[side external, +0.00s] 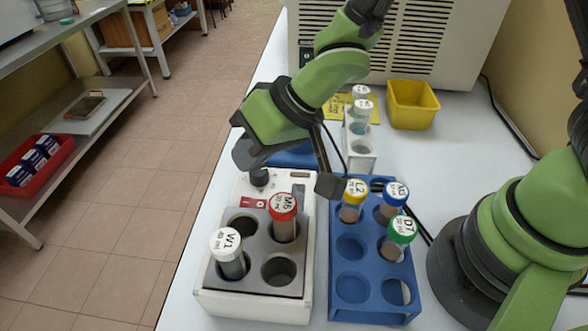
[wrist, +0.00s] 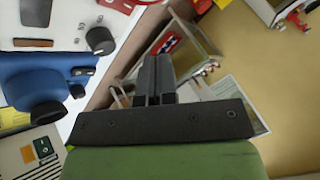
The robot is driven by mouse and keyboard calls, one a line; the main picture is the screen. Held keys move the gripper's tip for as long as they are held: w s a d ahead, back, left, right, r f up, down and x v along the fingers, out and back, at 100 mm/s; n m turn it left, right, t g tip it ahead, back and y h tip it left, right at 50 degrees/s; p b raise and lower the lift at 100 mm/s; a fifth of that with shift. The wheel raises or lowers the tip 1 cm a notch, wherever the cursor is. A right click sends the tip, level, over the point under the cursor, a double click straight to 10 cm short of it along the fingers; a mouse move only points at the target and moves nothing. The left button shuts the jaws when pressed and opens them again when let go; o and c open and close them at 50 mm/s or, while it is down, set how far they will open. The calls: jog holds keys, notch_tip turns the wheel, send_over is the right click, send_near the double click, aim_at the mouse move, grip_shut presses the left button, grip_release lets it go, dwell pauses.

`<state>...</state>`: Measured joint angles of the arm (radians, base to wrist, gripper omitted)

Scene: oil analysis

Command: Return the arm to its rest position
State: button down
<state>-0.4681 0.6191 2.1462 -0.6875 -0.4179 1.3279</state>
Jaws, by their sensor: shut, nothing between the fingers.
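My gripper (side external: 246,155) is in the air near the back left of the white heating block device (side external: 250,304), apart from the tubes. In the wrist view its two dark fingers (wrist: 152,68) are together and empty. The device holds a red-capped tube M6 (side external: 284,218) and a white-capped tube W1 (side external: 229,252); its other two wells look empty. The blue rack (side external: 372,313) holds a yellow-capped tube (side external: 353,200), a blue-capped tube (side external: 391,203) and a green-capped tube D7 (side external: 397,238).
A small white rack with white-capped tubes (side external: 361,158) stands behind, beside a yellow bin (side external: 412,104) and a large vented machine (side external: 420,40). The device's black knob (wrist: 100,40) shows close by in the wrist view. Open floor lies left of the table.

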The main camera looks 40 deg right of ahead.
jog(key=s+d+r+m+t+h, duration=0.1)
jog(key=d+r+m+t+h, duration=0.3)
jog(key=d+r, duration=0.9)
jog(key=s+d+r+g, duration=0.1)
jog(key=s+d+r, duration=0.1)
jog(key=s, duration=0.5)
jog(key=s+d+r+m, duration=0.1)
jog(key=s+d+r, duration=0.1)
jog(key=s, duration=0.6)
jog(key=shift+d+r+g, duration=0.15)
jog(key=shift+r+g, duration=0.05)
jog(key=shift+g, duration=0.2)
jog(key=c, duration=1.8)
grip_release()
